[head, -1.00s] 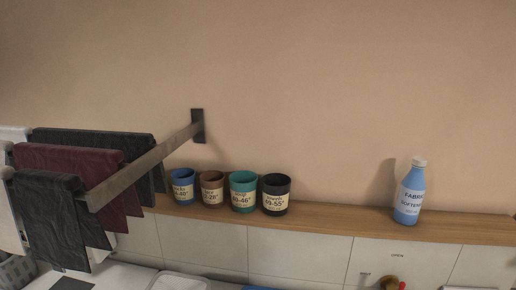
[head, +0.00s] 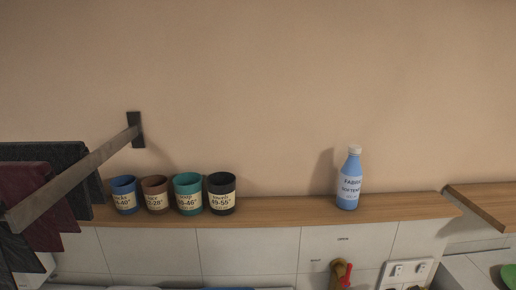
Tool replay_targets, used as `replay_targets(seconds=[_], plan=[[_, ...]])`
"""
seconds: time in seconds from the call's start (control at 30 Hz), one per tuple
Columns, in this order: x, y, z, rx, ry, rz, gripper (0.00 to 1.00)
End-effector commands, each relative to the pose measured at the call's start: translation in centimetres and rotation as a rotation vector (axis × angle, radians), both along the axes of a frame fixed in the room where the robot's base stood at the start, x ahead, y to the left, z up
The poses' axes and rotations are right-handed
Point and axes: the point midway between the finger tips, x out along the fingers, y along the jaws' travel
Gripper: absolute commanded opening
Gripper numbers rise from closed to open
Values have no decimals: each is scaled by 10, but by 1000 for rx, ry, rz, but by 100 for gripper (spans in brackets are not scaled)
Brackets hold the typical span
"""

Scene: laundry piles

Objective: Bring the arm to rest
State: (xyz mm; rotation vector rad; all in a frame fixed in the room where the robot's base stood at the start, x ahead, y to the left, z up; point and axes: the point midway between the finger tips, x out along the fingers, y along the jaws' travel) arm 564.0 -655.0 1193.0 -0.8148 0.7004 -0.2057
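My gripper and arm are not in view in the head view. The view looks at a wall shelf (head: 280,209) with several labelled cups and a blue fabric softener bottle (head: 349,180) standing upright on it. The cups are blue (head: 124,195), brown (head: 156,195), teal (head: 188,194) and black (head: 221,194), in a row left of the bottle.
A rail (head: 75,178) sticks out from the wall at left, with dark and maroon cloths (head: 35,192) hanging by it. White panels (head: 250,250) are below the shelf. A second wooden ledge (head: 485,207) is at right. A red-handled fixture (head: 343,274) and a white switch plate (head: 406,271) are at the bottom.

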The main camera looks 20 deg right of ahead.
Motion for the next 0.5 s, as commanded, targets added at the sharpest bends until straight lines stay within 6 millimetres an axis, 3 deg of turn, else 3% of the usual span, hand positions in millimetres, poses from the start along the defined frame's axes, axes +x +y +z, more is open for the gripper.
replay_targets(seconds=[0.23, 0.5], plan=[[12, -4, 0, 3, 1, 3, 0], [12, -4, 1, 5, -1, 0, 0]])
